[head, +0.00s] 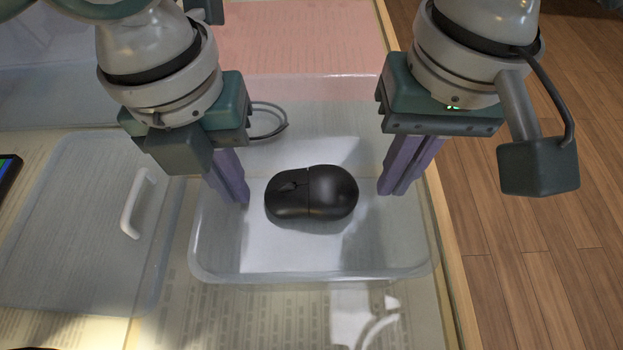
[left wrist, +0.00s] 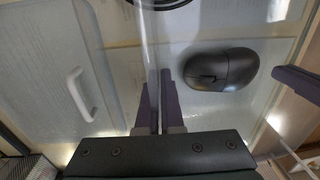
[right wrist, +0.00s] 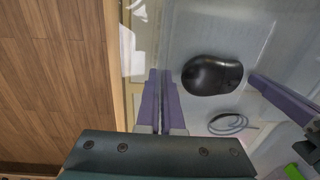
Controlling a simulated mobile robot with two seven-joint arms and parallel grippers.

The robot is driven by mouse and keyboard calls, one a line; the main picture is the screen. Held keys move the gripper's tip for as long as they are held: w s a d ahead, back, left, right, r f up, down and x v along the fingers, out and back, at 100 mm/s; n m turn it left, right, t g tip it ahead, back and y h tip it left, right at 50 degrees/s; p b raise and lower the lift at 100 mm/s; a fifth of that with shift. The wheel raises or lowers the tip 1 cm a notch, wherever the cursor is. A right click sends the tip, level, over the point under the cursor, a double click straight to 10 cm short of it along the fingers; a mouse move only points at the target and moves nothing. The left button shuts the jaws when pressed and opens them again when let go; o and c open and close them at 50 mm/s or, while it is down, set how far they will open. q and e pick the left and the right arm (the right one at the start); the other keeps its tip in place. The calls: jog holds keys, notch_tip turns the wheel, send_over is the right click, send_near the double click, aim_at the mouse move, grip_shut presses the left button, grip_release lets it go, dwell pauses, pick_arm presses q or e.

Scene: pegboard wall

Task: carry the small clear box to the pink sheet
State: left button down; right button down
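The small clear box (head: 310,275) is in the middle of the head view, with a black mouse (head: 312,192) inside. The pink sheet (head: 300,35) lies beyond it at the top; the box's far rim overlaps its near edge in the picture. My left gripper (head: 230,195) is shut on the box's left wall; the left wrist view shows the wall between its fingers (left wrist: 160,105). My right gripper (head: 398,185) is shut on the right wall, its fingers close together in the right wrist view (right wrist: 160,100). I cannot tell whether the box is raised.
A clear panel (head: 70,260) with a white handle (head: 136,203) lies left of the box. A dark device (head: 8,172) is at the left edge. A grey cable loop (head: 270,122) shows near the box's far left. The table's wooden edge (head: 445,240) runs close along the right.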

pick_arm(q)
jog(key=shift+r, duration=0.15)
pick_arm(e)
jog(key=shift+r, duration=0.15)
dwell(0.4)
